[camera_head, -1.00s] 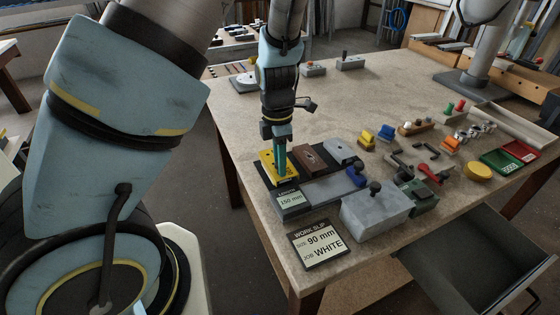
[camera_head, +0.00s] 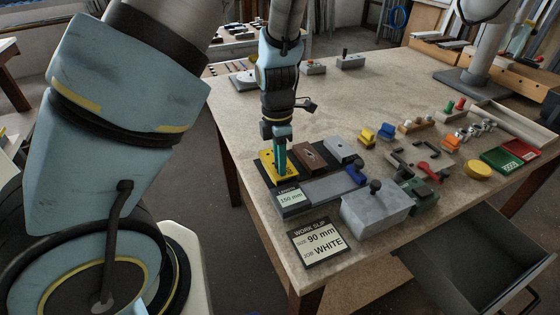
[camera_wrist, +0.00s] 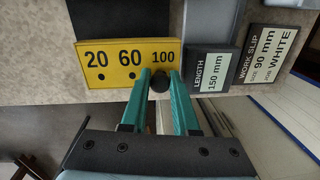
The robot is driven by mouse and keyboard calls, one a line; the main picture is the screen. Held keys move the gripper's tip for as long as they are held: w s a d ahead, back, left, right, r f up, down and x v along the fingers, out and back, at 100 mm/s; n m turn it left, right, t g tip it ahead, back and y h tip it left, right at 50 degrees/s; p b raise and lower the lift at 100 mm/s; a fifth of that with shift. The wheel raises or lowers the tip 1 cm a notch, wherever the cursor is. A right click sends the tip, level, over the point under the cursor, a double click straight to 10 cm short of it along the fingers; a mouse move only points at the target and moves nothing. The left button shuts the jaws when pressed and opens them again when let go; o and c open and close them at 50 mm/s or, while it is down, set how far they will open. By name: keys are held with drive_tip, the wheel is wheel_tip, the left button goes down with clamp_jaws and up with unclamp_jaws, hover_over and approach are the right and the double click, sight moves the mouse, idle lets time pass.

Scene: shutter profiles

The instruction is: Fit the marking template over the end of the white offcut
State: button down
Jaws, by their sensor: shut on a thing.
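The yellow marking template (camera_head: 268,171), marked 20, 60 and 100, is at the near left of the bench by a dark pad. In the wrist view the template (camera_wrist: 110,66) lies just beyond my fingertips. My gripper (camera_wrist: 158,80) points down with its teal fingers on either side of a round black knob (camera_wrist: 160,81) at the template's edge, shut on it. My gripper (camera_head: 280,172) also shows over the template in the head view. I cannot pick out the white offcut with certainty.
A length display (camera_head: 292,199) reads 150 mm. A work slip (camera_head: 318,243) reads 90 mm, WHITE. A brown block (camera_head: 309,156), a light grey block (camera_head: 340,150) and a large grey block with a knob (camera_head: 376,214) stand close by. An open drawer (camera_head: 480,262) juts out at front right.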

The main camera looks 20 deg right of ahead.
drive_tip(key=shift+f+b, duration=0.5)
drive_tip(key=shift+f, duration=0.3)
drive_tip(key=c, duration=0.6)
unclamp_jaws()
drive_tip(key=shift+r, duration=0.1)
